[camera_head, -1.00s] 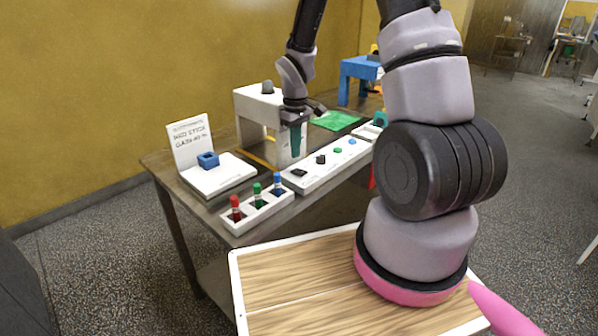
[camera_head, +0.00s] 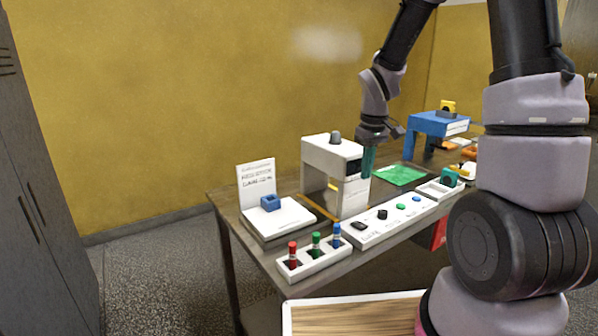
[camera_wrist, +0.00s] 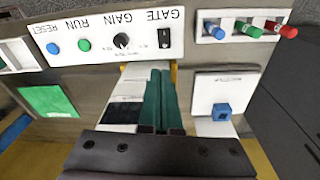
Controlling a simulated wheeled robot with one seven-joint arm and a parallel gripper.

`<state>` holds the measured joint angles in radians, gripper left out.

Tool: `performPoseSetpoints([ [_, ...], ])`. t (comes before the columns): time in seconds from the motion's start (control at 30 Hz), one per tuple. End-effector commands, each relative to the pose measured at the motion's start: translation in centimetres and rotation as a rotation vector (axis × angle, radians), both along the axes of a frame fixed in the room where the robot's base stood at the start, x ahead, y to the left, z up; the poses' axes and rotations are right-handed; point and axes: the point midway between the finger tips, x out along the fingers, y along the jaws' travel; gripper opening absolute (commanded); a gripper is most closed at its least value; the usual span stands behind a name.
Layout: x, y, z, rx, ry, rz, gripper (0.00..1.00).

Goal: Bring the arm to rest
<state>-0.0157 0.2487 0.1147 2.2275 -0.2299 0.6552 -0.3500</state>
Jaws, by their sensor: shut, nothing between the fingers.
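My gripper (camera_head: 368,161) hangs from the arm with its teal fingers pointing down, by the right side of the white arch-shaped machine (camera_head: 320,153). In the wrist view the two fingers (camera_wrist: 160,78) lie side by side, closed together with nothing between them. They overlap the view of the white machine, whose body is partly hidden behind them. Whether the fingers touch the machine cannot be told. My arm is raised and bent over the table (camera_head: 250,255).
A control strip (camera_head: 397,220) with knob and buttons runs along the table front. Nearby are a rack (camera_head: 315,262) of red, green and blue plugs, a sign stand with a blue block (camera_head: 271,203), a green mat (camera_head: 399,175) and a blue arch (camera_head: 424,124).

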Motion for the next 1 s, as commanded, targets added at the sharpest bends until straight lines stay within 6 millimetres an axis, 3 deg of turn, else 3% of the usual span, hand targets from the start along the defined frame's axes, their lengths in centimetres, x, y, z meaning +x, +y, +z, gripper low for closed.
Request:
performPoseSetpoints([
  [0.03,-0.7,-0.4,2.8,0.009,-0.043,-0.05,0.0],
  [0.2,-3.8,-1.1,9.5,0.063,-0.144,-0.214,0.0],
  [0.5,-11.4,-1.7,18.4,0.222,-0.31,-0.48,0.0],
  [0.73,-16.8,-1.5,21.9,0.358,-0.397,-0.622,0.0],
  [1.0,-18.7,-1.3,22.7,0.417,-0.421,-0.67,0.0],
])
